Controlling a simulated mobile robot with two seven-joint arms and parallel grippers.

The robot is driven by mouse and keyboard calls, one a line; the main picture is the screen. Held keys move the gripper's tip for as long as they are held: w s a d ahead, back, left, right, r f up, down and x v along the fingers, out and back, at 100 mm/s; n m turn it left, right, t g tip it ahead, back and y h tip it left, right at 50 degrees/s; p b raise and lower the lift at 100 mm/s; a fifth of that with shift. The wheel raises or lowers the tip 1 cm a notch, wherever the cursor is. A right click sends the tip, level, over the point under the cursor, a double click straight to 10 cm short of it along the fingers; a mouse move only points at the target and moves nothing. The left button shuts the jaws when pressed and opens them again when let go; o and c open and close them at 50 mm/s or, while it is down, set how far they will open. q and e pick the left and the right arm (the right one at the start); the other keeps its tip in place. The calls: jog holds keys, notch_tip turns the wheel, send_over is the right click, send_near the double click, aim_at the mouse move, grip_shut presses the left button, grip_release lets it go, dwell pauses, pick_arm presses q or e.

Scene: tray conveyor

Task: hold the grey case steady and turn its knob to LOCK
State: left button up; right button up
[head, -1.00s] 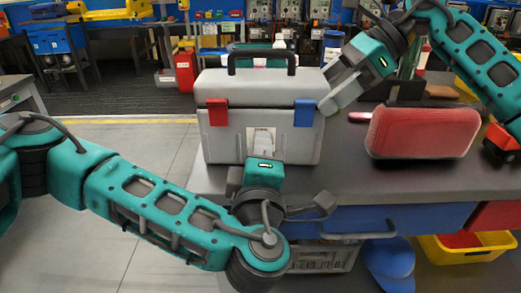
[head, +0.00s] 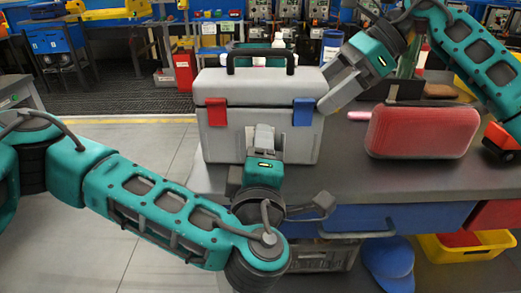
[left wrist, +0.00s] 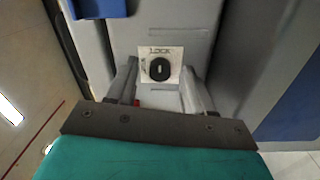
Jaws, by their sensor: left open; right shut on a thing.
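The grey case (head: 258,95) stands upright on the bench, with a black top handle, a red latch (head: 216,112) and a blue latch (head: 303,112). My right gripper (head: 325,104) is shut on the case's right side near the blue latch. My left gripper (head: 264,135) is in front of the case. In the left wrist view my left gripper (left wrist: 157,85) is open, its fingers on either side of and just below the black knob (left wrist: 159,69). The knob sits on a white plate with "LOCK" above it. In the head view my left gripper hides the knob.
A red case (head: 422,131) lies on the bench (head: 345,170) to the right, behind it a pink object and a brown one. Blue drawers, a yellow bin (head: 465,248) and a blue cap (head: 390,262) are below the bench top.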

pick_arm(q)
notch_tip(320, 180, up, 10)
jog(key=shift+d+r, duration=0.1)
jog(key=shift+r, duration=0.1)
dwell(0.3)
jog(key=shift+r, duration=0.1)
send_near(262, 91)
jog(key=shift+s+r, duration=0.8)
jog(key=shift+s, duration=0.3)
jog(key=shift+s+d, duration=0.15)
jog(key=shift+s, duration=1.2)
jog(key=shift+s+d, duration=0.1)
jog(key=shift+s, duration=1.25)
